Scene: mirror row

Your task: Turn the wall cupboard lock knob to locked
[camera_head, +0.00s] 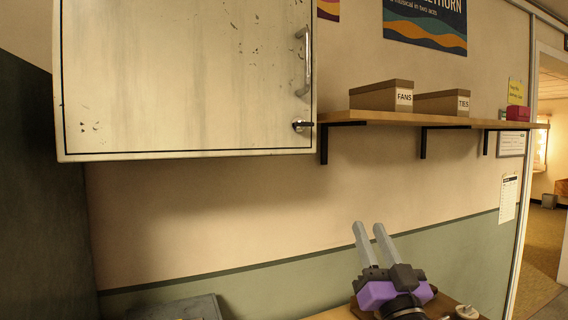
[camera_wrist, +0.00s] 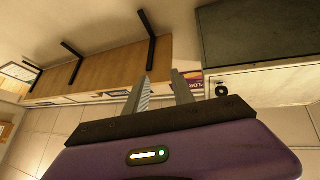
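The wall cupboard (camera_head: 185,75) has a worn, pale door with a dark line along its edge. It hangs at upper left in the head view. Its lock knob (camera_head: 301,125) is small, at the door's lower right corner below the bar handle (camera_head: 307,60), with a dark lever lying about horizontal. In the wrist view the cupboard (camera_wrist: 275,92) is at right, and a dark round part, apparently the knob (camera_wrist: 221,91), shows near its edge. My gripper (camera_head: 369,228) is open and empty, below and right of the knob, apart from it.
A wooden shelf (camera_head: 430,121) on dark brackets (camera_head: 323,145) juts out right of the knob. It carries the FANS box (camera_head: 380,96), the TIES box (camera_head: 440,103) and a pink box (camera_head: 517,113). The wall below the cupboard is clear. A doorway (camera_head: 550,180) opens at far right.

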